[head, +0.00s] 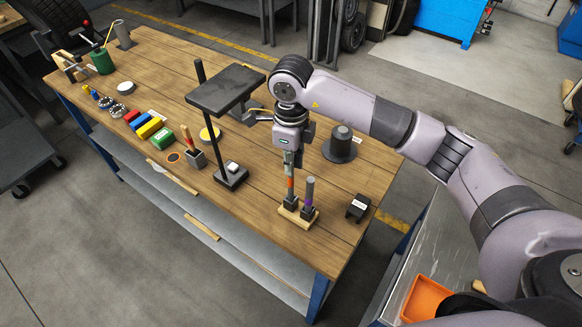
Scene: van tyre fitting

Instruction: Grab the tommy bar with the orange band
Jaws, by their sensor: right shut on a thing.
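The tommy bar with the orange band (290,184) stands upright in a dark socket of a small wooden stand (287,213) near the table's front right. My right gripper (290,159) points down from above and is shut on the upper part of this bar. The gripper hides the bar's top. The bar's lower end appears still in its socket. A second bar with a purple band (309,190) stands upright in the other socket, just right of it. My left gripper is not in view.
A black stand with a raised flat plate (226,88) rises close left of my right gripper. A dark flanged cylinder (341,145) stands right of it, and a small black block (357,208) lies near the edge. Several coloured boxes (150,128) lie farther left on the wooden table (262,222).

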